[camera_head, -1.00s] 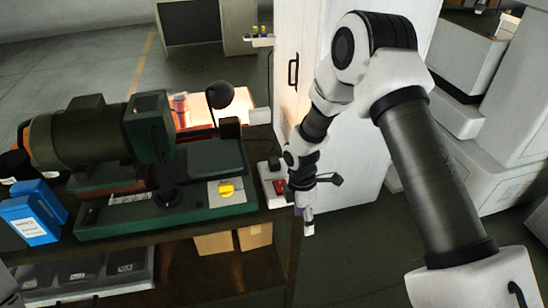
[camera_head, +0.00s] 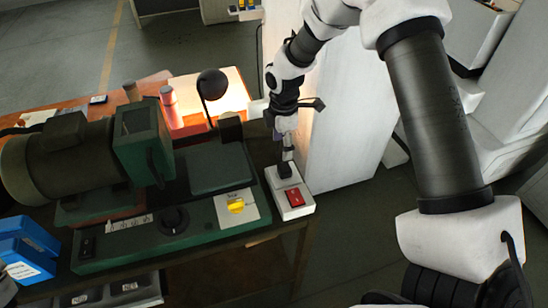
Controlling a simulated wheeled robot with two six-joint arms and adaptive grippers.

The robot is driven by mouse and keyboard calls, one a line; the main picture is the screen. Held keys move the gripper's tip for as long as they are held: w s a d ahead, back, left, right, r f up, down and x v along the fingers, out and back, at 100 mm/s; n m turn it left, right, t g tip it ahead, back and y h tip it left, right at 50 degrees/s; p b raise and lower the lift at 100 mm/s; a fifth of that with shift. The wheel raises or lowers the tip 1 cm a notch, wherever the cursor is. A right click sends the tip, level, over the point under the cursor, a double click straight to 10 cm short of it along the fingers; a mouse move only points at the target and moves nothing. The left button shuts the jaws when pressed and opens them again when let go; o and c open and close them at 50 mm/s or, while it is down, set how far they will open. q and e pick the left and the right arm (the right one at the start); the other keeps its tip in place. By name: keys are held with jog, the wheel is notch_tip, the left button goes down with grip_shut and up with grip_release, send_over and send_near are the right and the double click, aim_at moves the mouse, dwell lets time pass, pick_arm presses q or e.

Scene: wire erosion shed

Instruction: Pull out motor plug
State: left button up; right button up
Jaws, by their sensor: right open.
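The white socket block (camera_head: 297,208) with a red rocker switch (camera_head: 294,197) sits at the right end of the bench. A black plug (camera_head: 285,171) stands in its far part, apparently seated. My right gripper (camera_head: 287,156) points down right over the plug and is open. Its fingertips look close to or around the plug's top; whether they touch cannot be told. The motor (camera_head: 60,160) is the dark cylinder at left, on the green machine.
The green machine (camera_head: 190,230) with a yellow knob (camera_head: 236,206) fills the bench left of the socket block. A black lamp (camera_head: 212,85) stands behind. A white cabinet (camera_head: 350,130) rises close on the right. Blue boxes (camera_head: 25,245) sit at the front left.

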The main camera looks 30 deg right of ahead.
aim_at(285, 167)
jog(key=s, duration=0.1)
jog(key=s+r, duration=0.1)
jog(key=s, duration=0.1)
jog(key=shift+a+r, duration=0.15)
jog(key=shift+r, duration=0.05)
jog(key=f, duration=0.1)
jog(key=w+f+b, duration=0.1)
jog(key=f, duration=0.2)
jog(key=shift+w+f, duration=0.4)
jog(key=f+b, duration=0.1)
jog(key=f, duration=0.1)
jog(key=s+f+b, duration=0.1)
jog(key=b, duration=0.1)
jog(key=shift+f, duration=0.35)
jog(key=shift+w+f, duration=0.35)
jog(key=shift+f, duration=0.25)
pick_arm(q)
jog(key=f, duration=0.1)
jog(key=s+f, duration=0.1)
jog(key=f, duration=0.1)
jog(key=shift+s+f, duration=0.3)
jog(key=shift+f, duration=0.1)
jog(key=shift+s, duration=0.15)
pick_arm(e)
jog(key=shift+s+r, duration=0.1)
jog(key=shift+s, duration=0.15)
pick_arm(q)
jog(key=shift+r, duration=0.15)
pick_arm(e)
jog(key=shift+w, duration=0.15)
